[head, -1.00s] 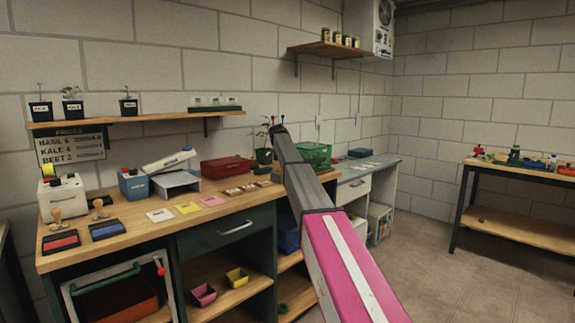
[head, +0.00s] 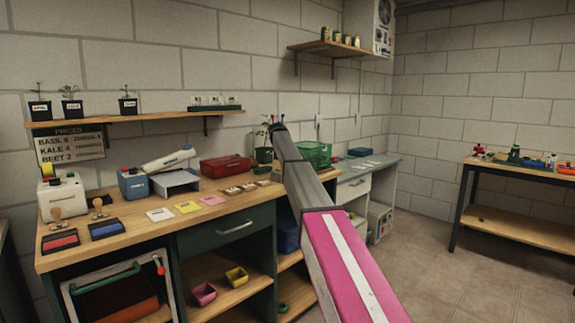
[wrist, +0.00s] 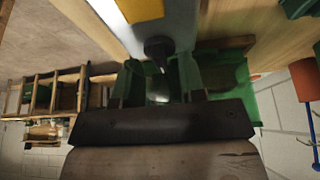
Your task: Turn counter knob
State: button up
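In the wrist view a dark round knob (wrist: 157,47) sticks out from a grey panel or housing (wrist: 165,20) with a yellow patch. My gripper (wrist: 157,75) is just below the knob in that view. Its two greenish fingers stand apart with nothing visible held between them. The knob is close to the fingertips, but I cannot tell whether they touch it. In the head view my pink and grey arm reaches toward the back of the counter (head: 130,212), and my gripper is hidden or too small to make out there. I cannot match the knob to a device in that view.
A green crate (head: 316,152) stands near the arm's far end, and a red box (head: 226,167) is left of it. Cards, stamp pads and a white device (head: 62,197) are on the counter's left. A shelf (head: 150,121) is above.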

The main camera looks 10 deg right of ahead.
jog(key=v, duration=0.9)
jog(key=shift+r, duration=0.3)
jog(key=shift+s+a, duration=0.15)
